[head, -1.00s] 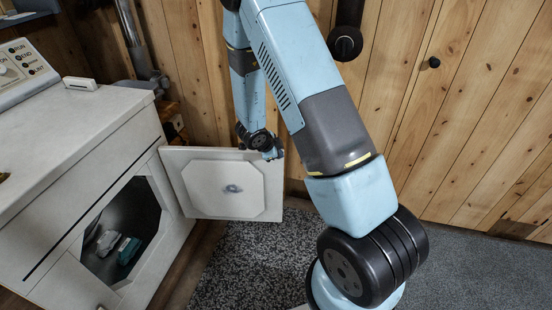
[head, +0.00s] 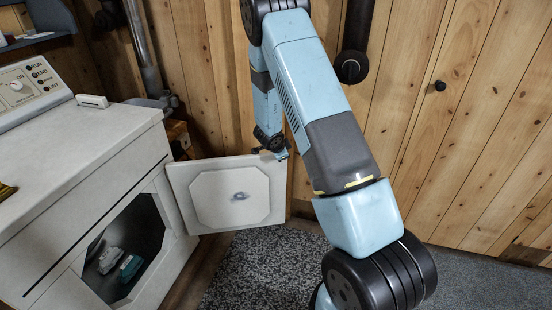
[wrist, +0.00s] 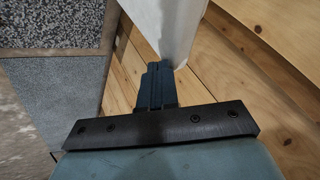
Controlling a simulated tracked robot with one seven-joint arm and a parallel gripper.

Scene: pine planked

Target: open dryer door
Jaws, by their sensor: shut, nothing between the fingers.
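The dryer (head: 65,205) is a white cabinet at the left in the head view. Its door (head: 230,197) is swung wide open on the right side of the opening, its inner panel facing me. The dark drum opening (head: 135,240) shows a few cloths (head: 131,267) inside. My gripper (head: 281,155) is at the door's upper far corner, partly hidden by the wrist. In the wrist view my gripper (wrist: 158,68) is shut and empty, its tips close beside the white door (wrist: 172,25); I cannot tell whether they touch.
A pine plank wall (head: 490,110) stands close behind the door and arm. A speckled rug (head: 262,270) lies on the floor below the door. A small white object (head: 92,101) lies on the dryer top. A grey pipe (head: 143,45) rises behind.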

